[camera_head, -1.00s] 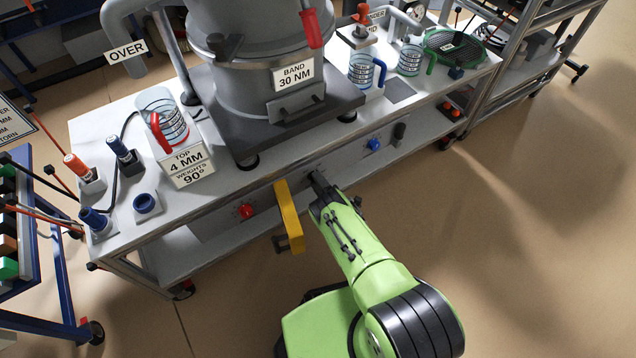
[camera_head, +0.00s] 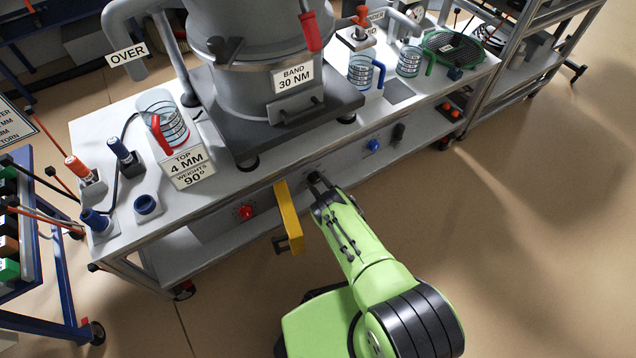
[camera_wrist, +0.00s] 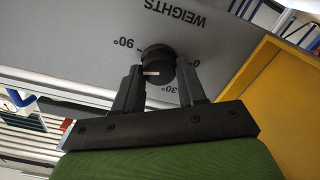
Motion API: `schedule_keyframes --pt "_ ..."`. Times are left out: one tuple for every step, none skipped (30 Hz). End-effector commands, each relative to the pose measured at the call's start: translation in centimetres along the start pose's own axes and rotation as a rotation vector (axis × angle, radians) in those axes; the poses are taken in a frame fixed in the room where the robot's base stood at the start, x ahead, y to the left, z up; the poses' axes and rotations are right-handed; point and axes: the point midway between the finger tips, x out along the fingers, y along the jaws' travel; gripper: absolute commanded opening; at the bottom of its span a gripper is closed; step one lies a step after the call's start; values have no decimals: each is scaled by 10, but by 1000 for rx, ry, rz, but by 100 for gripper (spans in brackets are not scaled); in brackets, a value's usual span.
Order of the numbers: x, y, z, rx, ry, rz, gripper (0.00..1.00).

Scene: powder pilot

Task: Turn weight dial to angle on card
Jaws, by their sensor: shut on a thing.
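The black weight dial (camera_wrist: 158,58) sits on the grey panel under the word WEIGHTS, seen upside down in the wrist view. Its scale shows 0 at right, 30° at lower right and 90° at upper left. A white mark on the dial lies at its lower left, apparently between the 30° and 90° labels. My gripper (camera_wrist: 161,74) has one finger on each side of the dial and is shut on it. In the head view my gripper (camera_head: 315,183) reaches the bench's front panel. The card (camera_head: 192,166) reads TOP 4 MM, WEIGHTS 90°.
A yellow plate (camera_head: 289,217) juts from the panel just left of my gripper; it also shows in the wrist view (camera_wrist: 283,105). A red knob (camera_head: 245,212) is further left and a blue knob (camera_head: 374,145) is to the right. The floor at right is clear.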

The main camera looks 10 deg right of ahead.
Motion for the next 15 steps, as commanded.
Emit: schedule_keyframes --pt "-1 0 1 41 -5 0 10" --pt "-1 1 1 69 -5 0 10" --pt "-1 1 1 106 -5 0 10" --pt "-1 1 1 134 -5 0 10" --pt "-1 1 1 161 -5 0 10" --pt "-1 1 2 196 -5 0 10" --pt "-1 1 2 223 -6 0 10" --pt "-2 1 2 248 -6 0 10" --pt "-2 1 2 280 -7 0 10" --pt "-2 1 2 304 -7 0 10" --pt "-2 1 2 326 -7 1 10" --pt "-2 1 2 355 -7 1 10" --pt "-2 1 2 374 -7 1 10" --pt "-2 1 2 394 -7 0 10" --pt "-2 1 2 418 -7 1 10"
